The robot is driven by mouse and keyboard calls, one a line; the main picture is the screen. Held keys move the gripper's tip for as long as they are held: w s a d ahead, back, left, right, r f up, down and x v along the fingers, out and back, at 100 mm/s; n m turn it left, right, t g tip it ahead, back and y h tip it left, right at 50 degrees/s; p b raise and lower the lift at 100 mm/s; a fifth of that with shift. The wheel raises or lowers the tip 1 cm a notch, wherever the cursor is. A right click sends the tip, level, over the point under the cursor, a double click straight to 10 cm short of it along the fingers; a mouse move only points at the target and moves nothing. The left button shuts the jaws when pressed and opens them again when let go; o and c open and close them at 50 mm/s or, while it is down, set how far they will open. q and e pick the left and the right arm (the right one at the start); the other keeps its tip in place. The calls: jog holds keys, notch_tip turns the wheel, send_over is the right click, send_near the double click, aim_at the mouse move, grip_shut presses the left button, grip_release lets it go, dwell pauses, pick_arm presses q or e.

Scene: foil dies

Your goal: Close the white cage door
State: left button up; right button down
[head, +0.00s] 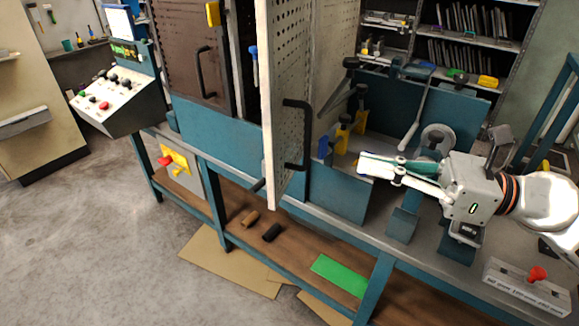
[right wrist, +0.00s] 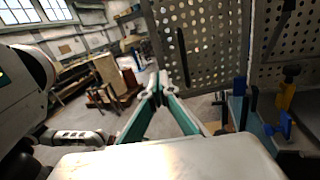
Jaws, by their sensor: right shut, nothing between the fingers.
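The white cage door (head: 287,75) is a perforated panel that stands open, its edge pointing toward me in the head view. A black bar handle (head: 304,135) is on its right-hand face. My right gripper (head: 364,165) is shut and empty, to the right of the handle and apart from it in the picture. In the right wrist view the shut fingertips (right wrist: 158,84) show in front of the perforated door (right wrist: 212,45), with its dark handle (right wrist: 183,55) above and right of them. My left gripper is not in view.
A brown panel with another black handle (head: 205,72) is left of the door. A control box (head: 118,105) stands at the far left. Blue press parts (head: 345,192) and yellow-handled clamps (head: 342,135) lie near my right gripper. Open floor (head: 80,240) is in front.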

jog(key=p, duration=0.5)
send_near(273, 146)
jog(key=shift+n, duration=0.4)
jog(key=x, duration=0.5)
jog(key=shift+w+a+r, duration=0.15)
jog(key=shift+a+r, duration=0.05)
jog(key=shift+a, duration=0.15)
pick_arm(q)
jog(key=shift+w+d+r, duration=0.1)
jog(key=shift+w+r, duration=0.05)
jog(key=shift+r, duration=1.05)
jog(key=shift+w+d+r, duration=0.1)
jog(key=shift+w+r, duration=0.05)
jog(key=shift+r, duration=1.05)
pick_arm(e)
jog(key=shift+w+a+f, duration=0.15)
jog(key=shift+w+a, duration=0.05)
jog(key=shift+a, duration=0.35)
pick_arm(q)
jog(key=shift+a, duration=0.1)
